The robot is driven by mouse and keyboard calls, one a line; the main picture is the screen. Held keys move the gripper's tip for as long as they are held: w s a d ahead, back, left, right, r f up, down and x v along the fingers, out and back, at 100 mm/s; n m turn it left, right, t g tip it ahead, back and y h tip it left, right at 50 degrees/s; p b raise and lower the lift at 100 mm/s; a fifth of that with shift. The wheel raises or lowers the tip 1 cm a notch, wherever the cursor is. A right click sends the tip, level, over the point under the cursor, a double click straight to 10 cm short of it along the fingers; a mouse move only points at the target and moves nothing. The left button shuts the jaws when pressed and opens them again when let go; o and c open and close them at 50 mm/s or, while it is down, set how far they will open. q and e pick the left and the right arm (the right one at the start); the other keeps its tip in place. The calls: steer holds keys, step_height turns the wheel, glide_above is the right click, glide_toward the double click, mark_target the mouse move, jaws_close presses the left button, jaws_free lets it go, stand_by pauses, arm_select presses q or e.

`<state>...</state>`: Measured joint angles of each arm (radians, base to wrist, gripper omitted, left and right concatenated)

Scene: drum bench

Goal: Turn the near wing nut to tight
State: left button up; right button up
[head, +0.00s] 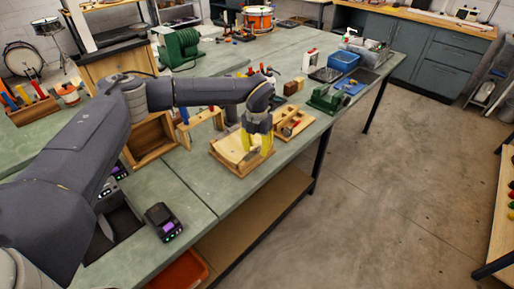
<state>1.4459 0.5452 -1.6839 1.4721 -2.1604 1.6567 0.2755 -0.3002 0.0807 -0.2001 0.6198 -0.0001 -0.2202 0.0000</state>
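My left gripper (258,148), with yellow fingers, points down over the wooden fixture (229,153) near the front edge of the bench. The fixture has a pale board on a wooden base. I cannot make out the near wing nut; the fingers and the small size of the view hide it. I cannot tell whether the fingers are open or shut on something. My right gripper is not in view.
A wooden tray (298,128) with small parts sits just right of the fixture. A green vise (325,98) and blue bin (344,62) stand farther right. A black device (163,222) lies at the near left. The green bench top (205,185) is clear between it and the fixture.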

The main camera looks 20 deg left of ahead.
mark_target(257, 149)
arm_select(q)
jaws_close()
steer(key=c, duration=0.5)
jaws_free()
steer(key=shift+c, duration=0.2)
steer(key=o, duration=0.6)
steer(key=shift+r, duration=6.05)
steer(key=shift+r, duration=0.1)
